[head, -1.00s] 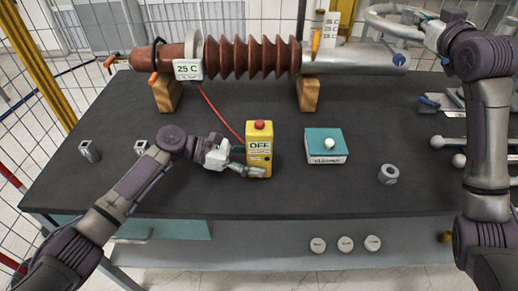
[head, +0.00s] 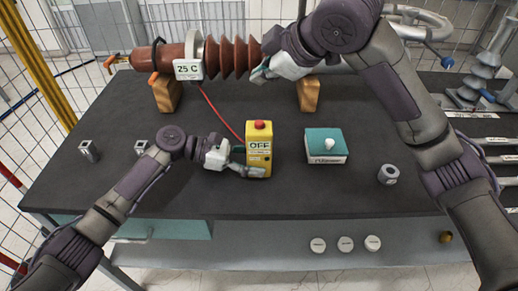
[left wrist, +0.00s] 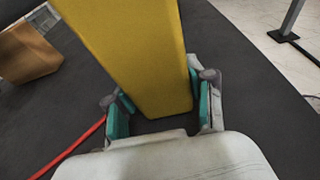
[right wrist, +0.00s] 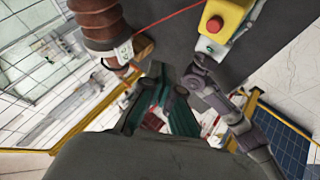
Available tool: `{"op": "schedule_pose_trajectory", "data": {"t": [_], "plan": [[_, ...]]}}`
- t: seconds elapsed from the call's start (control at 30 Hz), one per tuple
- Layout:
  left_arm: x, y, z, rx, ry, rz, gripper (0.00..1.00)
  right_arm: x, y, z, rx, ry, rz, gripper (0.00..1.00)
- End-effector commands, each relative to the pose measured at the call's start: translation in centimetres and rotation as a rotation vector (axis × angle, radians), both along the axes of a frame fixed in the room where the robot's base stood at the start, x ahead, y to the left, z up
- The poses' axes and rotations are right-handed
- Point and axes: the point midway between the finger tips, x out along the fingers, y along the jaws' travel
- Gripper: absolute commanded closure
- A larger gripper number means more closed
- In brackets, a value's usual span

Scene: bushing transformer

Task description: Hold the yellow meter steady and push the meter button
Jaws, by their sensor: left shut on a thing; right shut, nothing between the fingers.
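The yellow meter (head: 259,160) stands upright on the dark table and reads "OFF". A red button (head: 259,125) is on its top; the button also shows in the right wrist view (right wrist: 214,24). My left gripper (head: 252,163) is shut on the lower part of the meter. In the left wrist view its teal finger pads (left wrist: 160,118) lie on both sides of the yellow body. My right gripper (head: 262,73) is shut and empty, raised in front of the ribbed bushing, above and behind the meter. It is apart from the button.
The brown ribbed bushing (head: 226,56) lies on wooden blocks (head: 309,95) at the back, with a "25 C" display (head: 187,69). A red cable (head: 222,112) runs to the meter. A teal box (head: 326,142) and a grey nut (head: 388,174) sit to the right.

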Motion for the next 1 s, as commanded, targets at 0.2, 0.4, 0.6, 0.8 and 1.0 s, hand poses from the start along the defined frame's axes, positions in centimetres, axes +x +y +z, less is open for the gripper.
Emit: {"op": "schedule_pose_trajectory", "data": {"t": [0.2, 0.4, 0.6, 0.8, 1.0], "plan": [[0.0, 0.0, 0.0, 0.0, 0.0, 0.0, 0.66, -0.3, 0.2, -1.7, -0.013, 0.006, 0.01, 1.0], [0.0, 0.0, 0.0, 0.0, 0.0, 0.0, 0.66, -0.3, 0.1, -4.6, -0.01, 0.007, 0.008, 1.0], [0.0, 0.0, 0.0, 0.0, 0.0, -0.001, 0.66, -0.2, 0.1, -7.1, -0.011, 0.005, 0.008, 1.0], [0.0, 0.0, 0.0, 0.0, 0.0, -0.001, 0.66, -0.2, 0.1, -8.5, -0.01, 0.003, 0.008, 1.0], [0.0, 0.0, 0.0, 0.0, 0.0, -0.001, 0.66, -0.2, 0.1, -8.9, -0.009, 0.002, 0.008, 1.0]]}}
